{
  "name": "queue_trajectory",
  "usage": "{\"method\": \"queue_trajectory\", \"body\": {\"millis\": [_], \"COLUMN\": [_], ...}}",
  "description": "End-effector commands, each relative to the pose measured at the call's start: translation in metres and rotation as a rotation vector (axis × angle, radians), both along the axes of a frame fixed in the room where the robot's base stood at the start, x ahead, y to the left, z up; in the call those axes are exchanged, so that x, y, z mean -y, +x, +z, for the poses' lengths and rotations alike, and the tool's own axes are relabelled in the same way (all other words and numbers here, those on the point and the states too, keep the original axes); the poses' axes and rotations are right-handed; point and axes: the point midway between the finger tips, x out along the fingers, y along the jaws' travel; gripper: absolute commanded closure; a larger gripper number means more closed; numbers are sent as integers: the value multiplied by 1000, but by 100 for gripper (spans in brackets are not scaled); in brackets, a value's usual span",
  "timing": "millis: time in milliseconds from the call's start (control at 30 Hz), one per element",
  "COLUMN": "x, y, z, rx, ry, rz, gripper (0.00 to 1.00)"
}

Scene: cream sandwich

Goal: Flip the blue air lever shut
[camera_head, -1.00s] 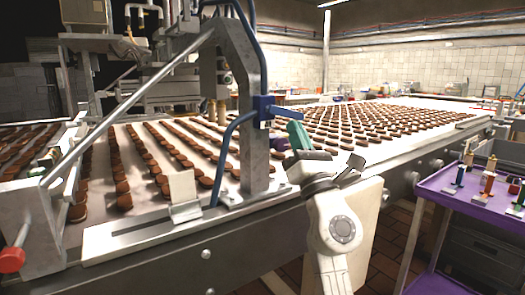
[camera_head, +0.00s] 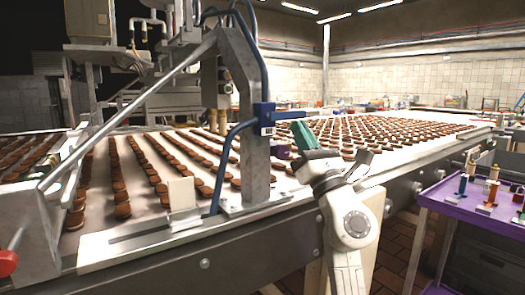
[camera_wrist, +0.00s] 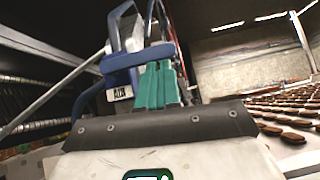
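The blue air lever (camera_head: 290,115) sticks out to the right from a blue valve body (camera_head: 264,118) on a grey metal post. It lies nearly level in the head view. My gripper (camera_head: 297,127), with teal fingers, is just below the lever's outer part. In the wrist view the teal fingers (camera_wrist: 158,86) are side by side and look shut, with nothing seen between them. The blue valve (camera_wrist: 122,72) with its white label is close ahead and to the left of them. I cannot tell whether the fingertips touch the lever.
A conveyor belt (camera_head: 75,238) with rows of brown biscuits runs behind the post. Blue hoses (camera_head: 222,165) run along the post. A purple cart (camera_head: 470,205) with small coloured items stands at the right. Open floor shows between belt and cart.

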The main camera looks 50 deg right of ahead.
Motion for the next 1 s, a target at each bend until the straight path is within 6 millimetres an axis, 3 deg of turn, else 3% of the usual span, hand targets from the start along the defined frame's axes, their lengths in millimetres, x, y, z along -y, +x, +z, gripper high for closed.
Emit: {"method": "queue_trajectory", "body": {"millis": [300, 633, 1000], "x": [1, -3, -18], "y": [0, 3, -49], "z": [-2, -48, -97], "rx": [4, 0, -2], "ry": [1, 2, 2], "rz": [-2, 4, 4], "gripper": [100, 100, 100]}}
